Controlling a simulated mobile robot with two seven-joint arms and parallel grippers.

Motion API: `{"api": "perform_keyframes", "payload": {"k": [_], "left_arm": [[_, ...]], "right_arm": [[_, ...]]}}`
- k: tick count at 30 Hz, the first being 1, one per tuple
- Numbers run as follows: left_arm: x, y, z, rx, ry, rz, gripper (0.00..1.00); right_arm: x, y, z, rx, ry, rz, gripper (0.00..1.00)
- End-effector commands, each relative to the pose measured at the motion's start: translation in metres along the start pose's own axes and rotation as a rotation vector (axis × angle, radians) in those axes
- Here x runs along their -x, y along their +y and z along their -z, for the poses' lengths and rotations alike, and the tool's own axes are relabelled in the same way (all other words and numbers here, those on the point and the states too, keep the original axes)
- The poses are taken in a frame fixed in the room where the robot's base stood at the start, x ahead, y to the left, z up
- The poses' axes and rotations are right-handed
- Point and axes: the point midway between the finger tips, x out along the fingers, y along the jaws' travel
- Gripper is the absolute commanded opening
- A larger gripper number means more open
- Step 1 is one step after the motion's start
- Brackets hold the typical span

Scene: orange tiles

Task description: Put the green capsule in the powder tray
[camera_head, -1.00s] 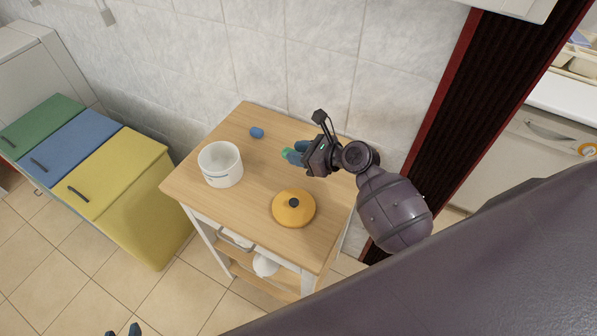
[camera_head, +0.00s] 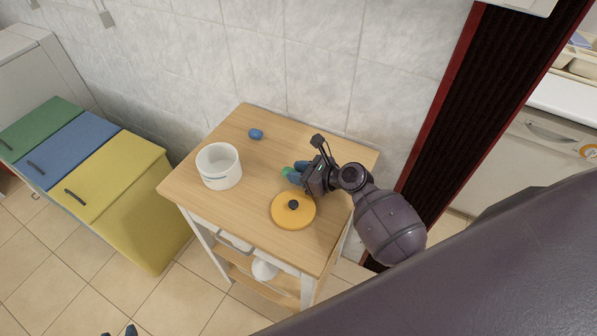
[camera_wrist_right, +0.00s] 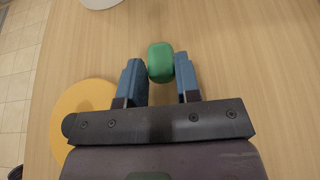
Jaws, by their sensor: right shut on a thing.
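The green capsule (camera_head: 287,171) is between the blue fingertips of my right gripper (camera_head: 293,173), over the right part of the wooden cart top. In the right wrist view the green capsule (camera_wrist_right: 160,62) shows between the two fingers, its far end sticking out past them. My right gripper is shut on it. I cannot tell its exact height above the wood. Of my left gripper (camera_head: 119,332), only two dark tips show at the bottom edge, apart with floor between them. I cannot tell for sure which thing is the powder tray.
An open white round pot (camera_head: 219,167) stands at the cart top's left. A blue capsule-like piece (camera_head: 256,134) lies near the back. A yellow lid (camera_head: 293,211) with a dark knob lies close in front of my right gripper. A pale tray-like thing (camera_head: 236,243) is under the top.

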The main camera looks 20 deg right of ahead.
Motion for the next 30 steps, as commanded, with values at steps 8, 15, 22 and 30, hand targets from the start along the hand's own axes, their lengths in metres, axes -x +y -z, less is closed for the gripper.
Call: {"api": "perform_keyframes", "payload": {"k": [8, 15, 22, 30], "left_arm": [[0.000, 0.000, 0.000, 0.000, 0.000, 0.000, 0.43], [0.000, 0.000, 0.000, 0.000, 0.001, 0.000, 0.43], [0.001, 0.000, 0.002, 0.000, 0.001, 0.000, 0.43], [0.003, -0.001, 0.003, 0.000, 0.000, 0.000, 0.43]], "right_arm": [[-0.001, 0.000, 0.002, -0.001, 0.000, 0.000, 0.56], [-0.001, 0.000, 0.002, 0.000, 0.000, 0.000, 0.56], [0.015, 0.000, 0.000, -0.001, 0.001, 0.000, 0.56], [0.067, 0.000, -0.001, 0.000, 0.001, 0.001, 0.56]]}}
